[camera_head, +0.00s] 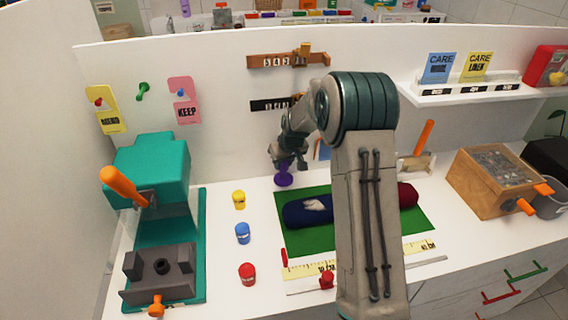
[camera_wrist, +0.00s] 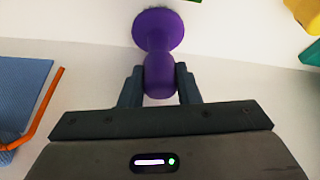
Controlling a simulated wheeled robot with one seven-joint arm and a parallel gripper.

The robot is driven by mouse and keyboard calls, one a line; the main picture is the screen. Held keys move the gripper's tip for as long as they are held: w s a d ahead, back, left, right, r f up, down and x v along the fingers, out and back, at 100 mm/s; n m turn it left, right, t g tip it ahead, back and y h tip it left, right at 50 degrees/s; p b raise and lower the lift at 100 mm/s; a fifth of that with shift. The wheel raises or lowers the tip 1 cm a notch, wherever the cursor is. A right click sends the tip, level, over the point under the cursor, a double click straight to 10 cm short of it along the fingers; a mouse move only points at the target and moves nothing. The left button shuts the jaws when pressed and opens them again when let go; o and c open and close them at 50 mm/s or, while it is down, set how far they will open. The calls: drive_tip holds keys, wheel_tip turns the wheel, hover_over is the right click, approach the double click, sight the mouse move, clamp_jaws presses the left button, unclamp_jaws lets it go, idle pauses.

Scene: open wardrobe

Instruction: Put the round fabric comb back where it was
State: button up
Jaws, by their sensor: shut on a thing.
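The round fabric comb (camera_head: 284,179) is purple, with a disc-shaped head and a short thick handle. In the head view it is at the back of the white worktop, just behind the green mat (camera_head: 318,246). My gripper (camera_head: 290,159) is above it, shut on it. In the wrist view my gripper (camera_wrist: 160,88) has a finger on each side of the handle of the comb (camera_wrist: 158,30), and the disc points away from the palm. I cannot tell whether the comb touches the worktop. My arm hides part of the mat and the wall.
A dark blue and red roll (camera_head: 307,211) lies on the mat. Yellow, blue and red small pots (camera_head: 242,233) stand to its left, beside a teal press (camera_head: 152,170). A wooden box (camera_head: 494,180) stands at the right. Counter racks (camera_head: 283,61) hang on the back wall.

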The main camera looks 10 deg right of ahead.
drive_tip(key=shift+f, duration=0.2)
drive_tip(key=o, duration=0.9)
drive_tip(key=shift+r, duration=0.1)
drive_tip(key=shift+o, duration=0.2)
drive_tip(key=shift+r, duration=0.1)
